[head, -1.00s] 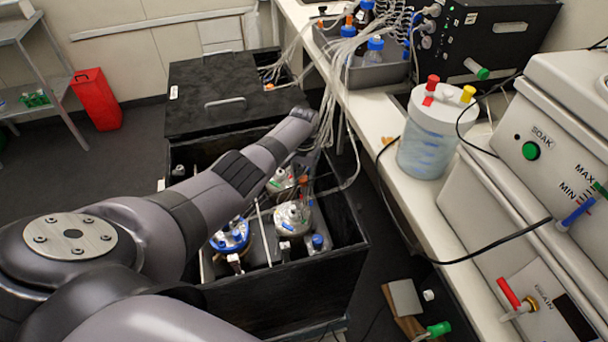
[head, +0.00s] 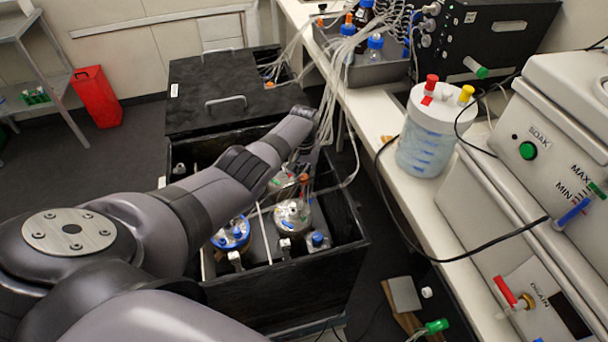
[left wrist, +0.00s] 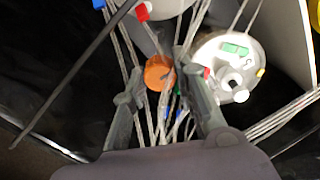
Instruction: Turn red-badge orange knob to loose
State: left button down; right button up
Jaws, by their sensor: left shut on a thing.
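An orange knob (left wrist: 158,72) sits between the fingertips of my left gripper (left wrist: 157,78) in the left wrist view. The gripper is shut on it, with pale tubes running close by. A red tag (left wrist: 142,12) shows above the knob, and a smaller red mark shows beside the white vessel lid (left wrist: 228,65); I cannot tell which is the knob's badge. A small orange part (head: 304,178) shows there among the vessels. My right gripper is not in view.
A blue-ringed vessel (head: 230,235) and a metal-lidded vessel (head: 292,215) stand in the box. Bundled tubes (head: 325,110) run up to the bench. A white container (head: 428,135) and a machine with a SOAK button (head: 528,150) are on the right.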

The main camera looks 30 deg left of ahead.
pick_arm(q)
jog(key=c, duration=1.3)
grip_release()
notch_tip(320, 180, up, 12)
